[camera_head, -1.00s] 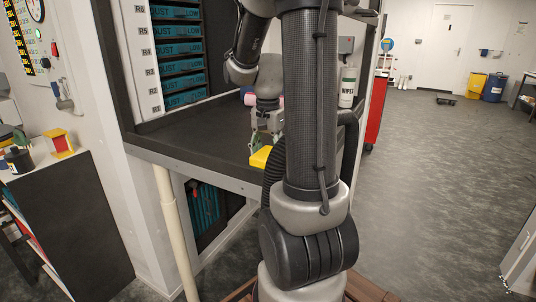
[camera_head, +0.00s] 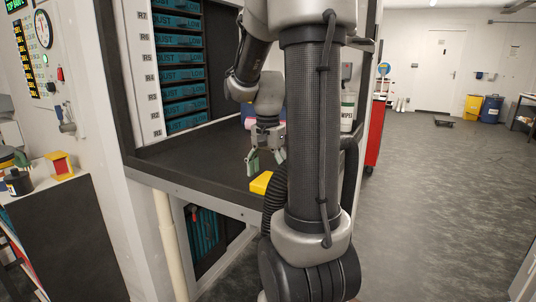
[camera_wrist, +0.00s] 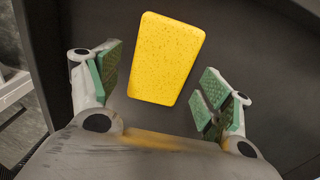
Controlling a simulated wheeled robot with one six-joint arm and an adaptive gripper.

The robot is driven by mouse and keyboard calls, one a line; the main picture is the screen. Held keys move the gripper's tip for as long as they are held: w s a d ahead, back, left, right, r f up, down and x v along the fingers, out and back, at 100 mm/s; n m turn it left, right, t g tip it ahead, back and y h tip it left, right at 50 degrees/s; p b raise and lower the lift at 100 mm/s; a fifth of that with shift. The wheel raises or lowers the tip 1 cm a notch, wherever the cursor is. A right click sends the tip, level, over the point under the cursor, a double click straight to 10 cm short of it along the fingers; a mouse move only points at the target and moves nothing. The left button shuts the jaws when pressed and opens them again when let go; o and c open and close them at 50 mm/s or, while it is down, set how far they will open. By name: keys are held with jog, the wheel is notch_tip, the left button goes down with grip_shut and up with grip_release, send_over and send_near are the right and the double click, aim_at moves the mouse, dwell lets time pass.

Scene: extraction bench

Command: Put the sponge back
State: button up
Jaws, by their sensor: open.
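The yellow sponge (camera_head: 261,183) lies on the dark bench top (camera_head: 200,160), close to its front edge. In the wrist view the sponge (camera_wrist: 166,58) lies flat, beyond and between my fingertips, with dark surface showing around it. My gripper (camera_head: 265,163) hangs above the bench just behind the sponge in the head view. In the wrist view my gripper (camera_wrist: 160,85) is open, its green pads wide apart and holding nothing. Part of the sponge's right side is hidden by my arm in the head view.
A white wipes canister (camera_head: 347,110) stands at the bench's back right. A pink and blue item (camera_head: 249,120) is partly hidden behind my arm. A rack of teal drawers (camera_head: 180,75) rises at the back left. The bench's left part is clear.

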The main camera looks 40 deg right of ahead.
aim_at(268, 177)
notch_tip(268, 177, up, 10)
jog(key=shift+f, duration=0.15)
dwell(0.6)
